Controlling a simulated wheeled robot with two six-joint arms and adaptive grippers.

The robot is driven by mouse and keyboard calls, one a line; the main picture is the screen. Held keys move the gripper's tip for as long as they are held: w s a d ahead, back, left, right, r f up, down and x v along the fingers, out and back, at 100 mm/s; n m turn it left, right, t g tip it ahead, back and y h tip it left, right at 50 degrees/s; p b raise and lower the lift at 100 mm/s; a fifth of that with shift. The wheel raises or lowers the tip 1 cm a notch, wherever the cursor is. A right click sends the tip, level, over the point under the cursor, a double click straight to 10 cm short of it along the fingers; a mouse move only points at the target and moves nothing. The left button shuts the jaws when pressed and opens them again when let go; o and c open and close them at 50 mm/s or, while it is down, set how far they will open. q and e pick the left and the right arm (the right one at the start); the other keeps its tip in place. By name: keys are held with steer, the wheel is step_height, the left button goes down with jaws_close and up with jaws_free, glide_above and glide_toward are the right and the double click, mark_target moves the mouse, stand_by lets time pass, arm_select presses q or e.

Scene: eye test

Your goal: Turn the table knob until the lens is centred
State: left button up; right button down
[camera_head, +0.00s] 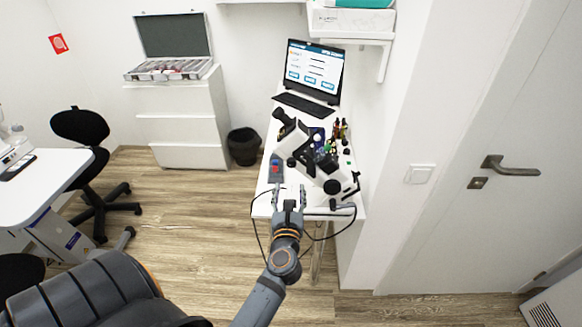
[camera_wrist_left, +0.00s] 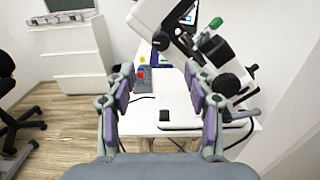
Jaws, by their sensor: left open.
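A white and black eye instrument (camera_head: 312,160) stands on a narrow white table (camera_head: 262,206). Its lower end, with dark round knobs, faces me; it also shows at the upper right of the left wrist view (camera_wrist_left: 158,18). One black knob (camera_wrist_left: 227,85) sits near the right finger in that view. I cannot tell which part is the table knob, and the lens is not clear. My left gripper (camera_head: 289,190) is open and empty at the table's front edge, in front of the instrument. In the left wrist view the gripper (camera_wrist_left: 160,80) has its fingers wide apart. My right gripper is not in view.
A small grey box with blue and red parts (camera_head: 276,170) lies left of the instrument. A laptop (camera_head: 315,72) and small bottles (camera_head: 340,130) stand behind. Black cables (camera_head: 256,232) hang at the front edge. A wall and door (camera_head: 500,120) bound the right; the floor is open left.

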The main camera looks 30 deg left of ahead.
mark_target(291, 165)
arm_select(q)
steer(key=p+x, duration=0.2)
steer(key=x, duration=0.8)
steer(key=shift+w+f, duration=0.1)
steer(key=shift+w, duration=0.2)
